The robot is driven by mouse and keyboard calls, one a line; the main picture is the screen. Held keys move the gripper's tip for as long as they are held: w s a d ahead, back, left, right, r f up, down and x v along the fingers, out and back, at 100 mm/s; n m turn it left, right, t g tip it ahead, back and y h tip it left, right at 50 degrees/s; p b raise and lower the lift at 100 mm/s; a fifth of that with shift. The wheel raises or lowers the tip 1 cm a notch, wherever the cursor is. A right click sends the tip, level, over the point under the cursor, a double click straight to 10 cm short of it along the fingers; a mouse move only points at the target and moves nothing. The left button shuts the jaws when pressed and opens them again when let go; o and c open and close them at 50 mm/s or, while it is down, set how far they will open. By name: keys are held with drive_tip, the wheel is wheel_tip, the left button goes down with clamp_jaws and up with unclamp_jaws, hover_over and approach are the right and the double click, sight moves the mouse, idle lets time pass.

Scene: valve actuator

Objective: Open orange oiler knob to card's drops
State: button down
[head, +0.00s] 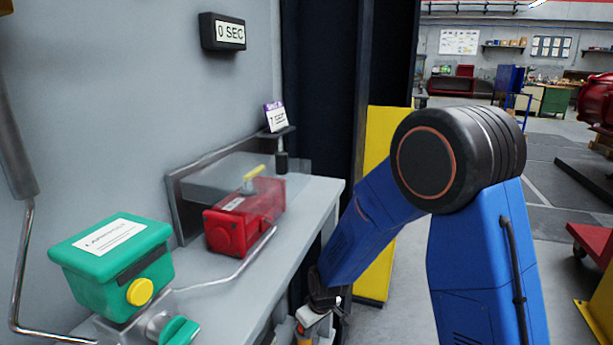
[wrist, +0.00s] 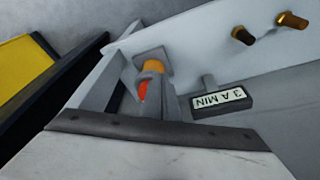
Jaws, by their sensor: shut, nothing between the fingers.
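The oiler's orange knob (wrist: 152,66) shows in the wrist view, on a grey fitting against a pale panel. A redder orange part (wrist: 142,92) sits just below it. A small dark-framed card (wrist: 220,101) stands beside it, upside down in this view, and seems to read "3 A MIN". In the head view an orange part (head: 302,339) shows at the bottom edge, below the bench. My gripper (head: 326,302) is shut and empty, close above that orange part. I cannot tell whether they touch. I cannot make out fingertips in the wrist view.
A red box (head: 232,232) with a yellow handle and a green box (head: 112,262) with a yellow button stand on the grey bench (head: 312,200). A purple-topped card (head: 275,117) stands behind. A wall display (head: 223,32) reads "0 SEC". A yellow panel (head: 386,145) stands behind my arm.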

drive_tip(key=shift+r, duration=2.8)
wheel_tip(320, 180, down, 6)
drive_tip(key=w+d, duration=0.1)
drive_tip(key=shift+w, duration=0.2)
drive_tip(key=shift+w, duration=0.1)
drive_tip(key=shift+a, duration=0.25)
drive_tip(key=shift+s+d, duration=0.3)
drive_tip(key=shift+s, duration=0.1)
